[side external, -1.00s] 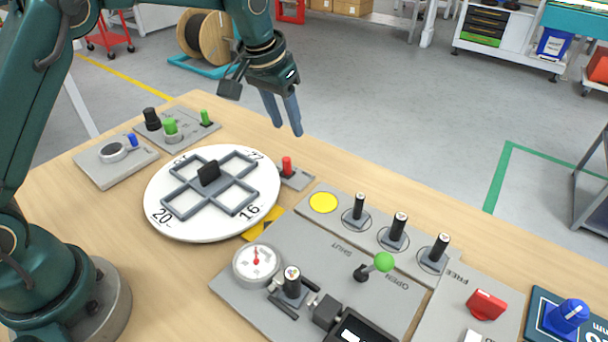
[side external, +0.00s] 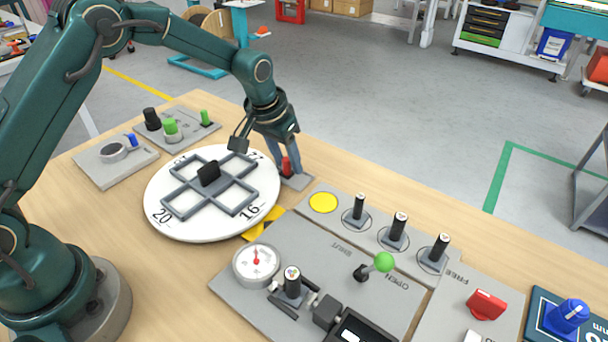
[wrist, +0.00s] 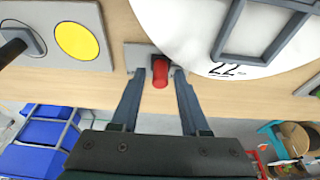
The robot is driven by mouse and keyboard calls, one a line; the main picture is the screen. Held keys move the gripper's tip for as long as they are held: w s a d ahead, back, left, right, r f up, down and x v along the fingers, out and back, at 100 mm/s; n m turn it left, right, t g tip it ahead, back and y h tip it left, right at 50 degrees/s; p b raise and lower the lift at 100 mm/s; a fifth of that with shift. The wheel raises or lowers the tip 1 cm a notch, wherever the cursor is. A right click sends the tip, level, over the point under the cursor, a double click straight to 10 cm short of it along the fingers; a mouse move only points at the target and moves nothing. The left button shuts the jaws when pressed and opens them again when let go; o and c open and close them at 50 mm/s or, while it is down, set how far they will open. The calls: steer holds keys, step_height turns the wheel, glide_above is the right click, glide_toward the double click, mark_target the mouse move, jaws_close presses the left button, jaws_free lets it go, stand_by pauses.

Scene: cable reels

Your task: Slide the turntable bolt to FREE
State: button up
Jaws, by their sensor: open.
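The turntable (side external: 165,207) is a white disc with printed numbers and a grey four-part frame on top. The bolt's red knob (side external: 287,164) stands on a small grey plate (side external: 298,181) at the disc's edge. In the wrist view the red knob (wrist: 160,73) sits between my fingertips, with the disc (wrist: 185,35) just beyond it. My gripper (wrist: 158,80) is open, one finger on each side of the knob. In the side view my gripper (side external: 285,168) is down at the knob and partly hides it. I cannot tell whether either finger touches the knob.
A grey panel with a yellow disc (side external: 323,202) and several black-handled levers stands to the right. A green-knobbed lever (side external: 384,262) and a gauge (side external: 256,263) are nearer. Smaller control plates (side external: 116,162) lie left of the turntable. The table behind the bolt is bare.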

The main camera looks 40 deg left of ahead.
jaws_close()
steer(key=shift+d, duration=1.3)
steer(key=shift+o, duration=0.3)
jaws_free()
step_height(320, 180, up, 7)
